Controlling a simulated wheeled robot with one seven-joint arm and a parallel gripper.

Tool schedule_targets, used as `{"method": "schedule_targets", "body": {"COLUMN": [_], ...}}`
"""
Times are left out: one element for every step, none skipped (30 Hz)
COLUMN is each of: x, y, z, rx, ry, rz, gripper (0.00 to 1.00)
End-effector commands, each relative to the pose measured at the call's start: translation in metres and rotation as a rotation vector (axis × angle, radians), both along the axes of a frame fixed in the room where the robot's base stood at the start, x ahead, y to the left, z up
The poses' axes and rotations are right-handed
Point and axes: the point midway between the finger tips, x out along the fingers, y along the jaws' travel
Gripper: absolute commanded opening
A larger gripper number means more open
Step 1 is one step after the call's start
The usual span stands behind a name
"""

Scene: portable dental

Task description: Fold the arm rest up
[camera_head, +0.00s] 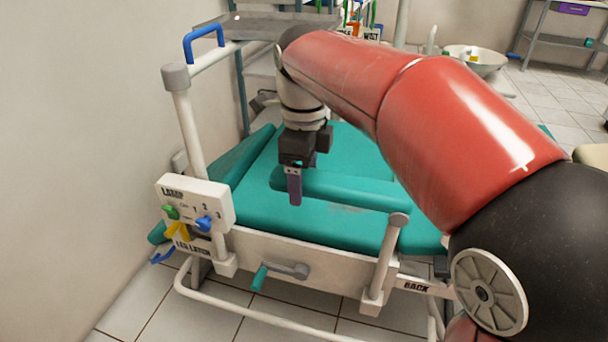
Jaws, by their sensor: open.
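The arm rest, a long teal padded bar (350,189), lies level along the near side of the teal dental chair (270,217). My gripper (296,188) points down at the bar's left end. One purplish-grey finger shows in front of the bar; the other finger is mostly hidden behind it. The jaws are open, and I cannot tell whether they touch the bar. My red arm covers part of the chair on the right.
A white post (189,135) with a blue handle (202,42) and a control panel (195,203) stands left of the gripper. A short white post (384,262) stands at the near side. A crank (283,271) projects from the frame. A wall is at left.

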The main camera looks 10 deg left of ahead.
Motion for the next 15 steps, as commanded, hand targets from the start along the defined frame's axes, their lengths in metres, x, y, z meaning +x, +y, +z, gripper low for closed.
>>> {"method": "schedule_targets", "body": {"x": [0.0000, 0.0000, 0.0000, 0.0000, 0.0000, 0.0000, 0.0000, 0.0000, 0.0000, 0.0000, 0.0000, 0.0000, 0.0000, 0.0000, 0.0000], "y": [0.0000, 0.0000, 0.0000, 0.0000, 0.0000, 0.0000, 0.0000, 0.0000, -0.0001, -0.0001, -0.0001, -0.0001, -0.0001, -0.0001, -0.0001], "z": [-0.0008, -0.0009, -0.0009, -0.0008, -0.0007, -0.0007, -0.0007, -0.0006, -0.0006, -0.0006, -0.0006, -0.0006, -0.0006, -0.0006, -0.0006], "rx": [0.000, 0.001, 0.001, 0.001, 0.001, 0.000, 0.000, 0.000, 0.000, 0.000, 0.000, 0.000, 0.000, 0.000, 0.000], "ry": [0.000, 0.000, 0.000, 0.000, 0.000, 0.000, 0.000, 0.000, 0.000, 0.000, 0.000, 0.000, 0.000, 0.000, 0.000], "rz": [0.000, 0.000, 0.000, 0.000, 0.000, 0.000, 0.000, 0.000, 0.000, 0.000, 0.000, 0.000, 0.000, 0.000, 0.001], "gripper": [0.76, 0.76, 0.76, 0.76, 0.76, 0.76, 0.76, 0.72, 0.67, 0.63, 0.59, 0.54, 0.50, 0.46, 0.41]}}
